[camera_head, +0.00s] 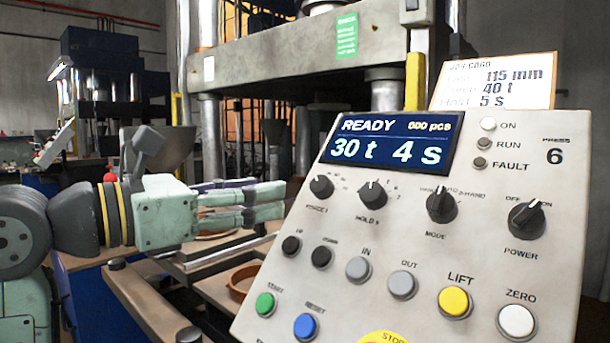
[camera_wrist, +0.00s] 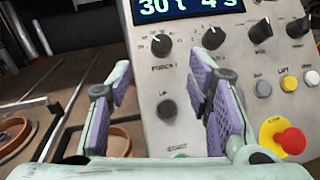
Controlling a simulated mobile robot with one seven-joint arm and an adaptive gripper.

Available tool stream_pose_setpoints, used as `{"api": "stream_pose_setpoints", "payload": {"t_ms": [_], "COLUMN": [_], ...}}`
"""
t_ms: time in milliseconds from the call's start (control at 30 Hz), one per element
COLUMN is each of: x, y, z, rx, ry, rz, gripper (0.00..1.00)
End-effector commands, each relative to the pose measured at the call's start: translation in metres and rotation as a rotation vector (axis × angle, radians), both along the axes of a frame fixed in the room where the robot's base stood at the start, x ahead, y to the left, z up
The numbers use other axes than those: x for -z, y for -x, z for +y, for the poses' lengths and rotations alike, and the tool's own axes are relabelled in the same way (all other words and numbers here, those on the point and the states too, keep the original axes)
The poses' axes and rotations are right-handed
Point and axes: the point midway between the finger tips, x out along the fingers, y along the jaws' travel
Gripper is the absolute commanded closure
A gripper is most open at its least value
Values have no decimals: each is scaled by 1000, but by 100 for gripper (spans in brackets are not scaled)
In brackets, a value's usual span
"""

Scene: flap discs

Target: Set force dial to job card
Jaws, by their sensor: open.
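The force dial (camera_head: 321,187) is a black knob at the upper left of the sloped grey control panel (camera_head: 290,225). It also shows in the wrist view (camera_wrist: 162,45), ahead of my fingers. The job card (camera_head: 494,82) stands on top of the panel and reads 115 mm, 40 t and 5 s. The hold dial (camera_head: 372,195) sits right of the force dial. My gripper (camera_head: 284,201) is left of the panel, pointing at it, open and empty. Its fingers (camera_wrist: 160,95) appear apart in the wrist view.
Mode (camera_head: 441,205) and power (camera_head: 526,220) knobs are farther right. Below are black up (camera_head: 291,246) and down (camera_head: 321,256) buttons, and green start (camera_head: 265,305). A red stop button (camera_wrist: 290,140) shows low right. A brown ring (camera_head: 240,281) lies on the press bed behind.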

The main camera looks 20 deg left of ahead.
Motion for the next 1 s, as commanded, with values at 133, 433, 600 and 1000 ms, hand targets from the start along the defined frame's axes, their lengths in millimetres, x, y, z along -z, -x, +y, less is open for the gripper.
{"api": "stream_pose_setpoints", "payload": {"t_ms": [133, 433, 600, 1000], "x": [-3, -2, -1, 0], "y": [-26, -67, -76, -77], "z": [-16, -40, -45, -45], "rx": [7, 7, 6, 5], "ry": [1, 2, 2, 2], "rz": [0, -4, -4, -4], "gripper": [54, 54, 54, 62]}}
